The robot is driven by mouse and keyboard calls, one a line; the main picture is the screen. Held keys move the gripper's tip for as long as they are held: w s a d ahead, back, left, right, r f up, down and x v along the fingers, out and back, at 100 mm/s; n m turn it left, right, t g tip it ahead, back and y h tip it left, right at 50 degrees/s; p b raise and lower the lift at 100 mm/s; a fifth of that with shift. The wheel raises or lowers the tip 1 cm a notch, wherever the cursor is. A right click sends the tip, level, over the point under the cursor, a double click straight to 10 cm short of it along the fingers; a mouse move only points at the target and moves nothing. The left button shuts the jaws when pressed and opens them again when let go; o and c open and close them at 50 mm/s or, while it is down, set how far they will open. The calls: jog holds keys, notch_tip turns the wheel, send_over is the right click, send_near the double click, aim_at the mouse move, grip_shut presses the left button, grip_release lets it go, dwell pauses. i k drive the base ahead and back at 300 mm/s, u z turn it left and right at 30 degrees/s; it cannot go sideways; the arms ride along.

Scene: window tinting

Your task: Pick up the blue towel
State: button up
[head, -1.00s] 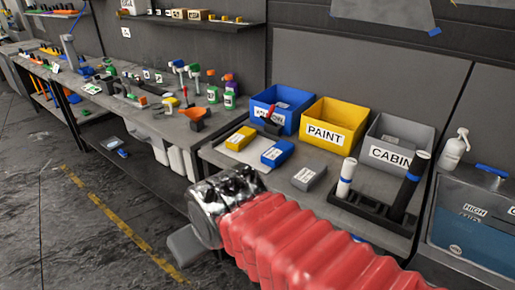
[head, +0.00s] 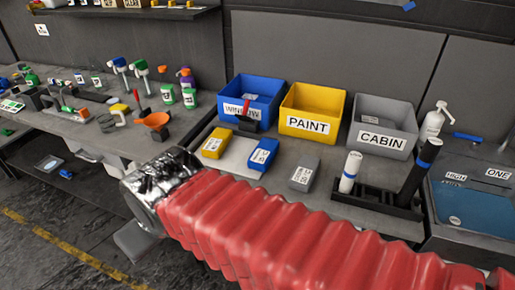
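The blue towel (head: 263,154) is a small folded blue block with a white label. It lies on the bench between a yellow towel (head: 216,142) on its left and a grey towel (head: 304,174) on its right. It is in front of the blue WINDOW bin. My gripper (head: 135,240) shows only as a grey piece below the silver wrist, at the lower left and in front of the bench, well apart from the blue towel. Its fingers cannot be made out.
Blue WINDOW (head: 268,88), yellow PAINT (head: 312,108) and grey CABIN (head: 383,125) bins stand behind the towels. A black holder (head: 375,205) with white and black rolls stands right. A blue sink (head: 475,205) is far right.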

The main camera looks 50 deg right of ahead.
aim_at(262, 157)
jog(key=z, duration=0.35)
jog(key=i, duration=0.6)
jog(key=z, duration=0.65)
jog(key=i, duration=0.4)
jog(key=z, duration=0.3)
